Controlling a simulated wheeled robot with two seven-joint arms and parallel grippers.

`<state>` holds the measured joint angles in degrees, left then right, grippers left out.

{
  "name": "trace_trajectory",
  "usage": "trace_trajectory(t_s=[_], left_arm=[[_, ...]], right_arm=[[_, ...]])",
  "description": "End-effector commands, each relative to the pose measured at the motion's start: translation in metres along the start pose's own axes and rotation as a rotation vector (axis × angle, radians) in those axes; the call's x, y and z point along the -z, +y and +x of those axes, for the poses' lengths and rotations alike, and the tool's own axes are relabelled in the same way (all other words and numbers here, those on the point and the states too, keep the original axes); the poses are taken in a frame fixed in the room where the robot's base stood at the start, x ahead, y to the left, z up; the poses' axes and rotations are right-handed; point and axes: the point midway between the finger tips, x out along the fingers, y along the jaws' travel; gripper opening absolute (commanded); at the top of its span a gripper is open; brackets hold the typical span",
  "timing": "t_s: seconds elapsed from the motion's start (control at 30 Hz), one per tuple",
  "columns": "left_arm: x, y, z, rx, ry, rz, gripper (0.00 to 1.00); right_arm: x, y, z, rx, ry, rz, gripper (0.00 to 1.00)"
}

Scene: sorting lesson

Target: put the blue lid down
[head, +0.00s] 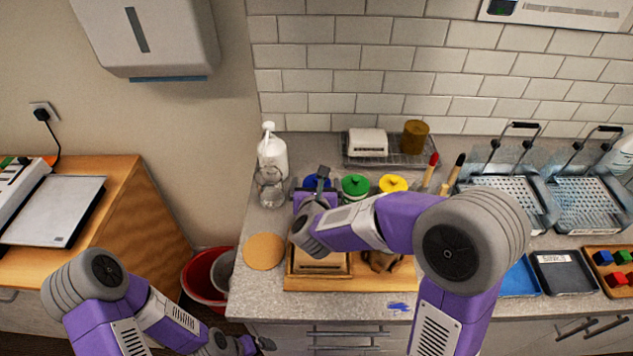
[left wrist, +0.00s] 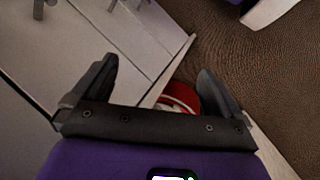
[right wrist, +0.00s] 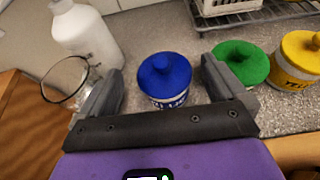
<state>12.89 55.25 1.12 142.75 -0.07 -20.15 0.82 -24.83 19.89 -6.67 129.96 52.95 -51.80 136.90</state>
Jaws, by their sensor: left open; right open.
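The blue lid (right wrist: 166,72) with its round knob sits on top of a labelled jar (right wrist: 170,101) in the right wrist view. It looks level there. In the head view a part of the blue lid (head: 311,181) shows beside my right gripper (head: 317,181), which hides much of the jar. My right gripper (right wrist: 161,70) is open, its fingers to either side of the lid in the picture; I cannot tell whether they touch it. My left gripper (left wrist: 158,72) is open and empty, low in front of the cabinet.
A green-lidded jar (right wrist: 241,62) and a yellow-lidded jar (right wrist: 301,56) stand to the right. A white bottle (head: 272,150) and a glass vessel (head: 270,188) stand to the left. A round cork mat (head: 264,251) lies bare on the counter. A red bin (head: 200,279) stands on the floor.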

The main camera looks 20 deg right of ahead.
Motion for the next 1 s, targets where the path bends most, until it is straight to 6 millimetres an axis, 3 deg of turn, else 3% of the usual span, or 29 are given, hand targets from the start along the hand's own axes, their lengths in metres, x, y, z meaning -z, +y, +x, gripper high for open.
trace_trajectory(t_s=[0.2,0.5,1.0], left_arm=[[0.001,-0.001,0.002,0.000,0.001,0.000,1.00],[0.001,-0.001,0.002,0.000,0.001,0.000,1.00],[0.001,-0.001,0.002,0.000,0.001,0.000,1.00]], right_arm=[[-0.001,-0.002,0.032,0.001,0.001,-0.001,0.98],[-0.002,-0.002,0.037,0.000,0.000,0.000,0.98],[0.000,-0.002,0.037,-0.001,0.004,-0.002,0.23]])
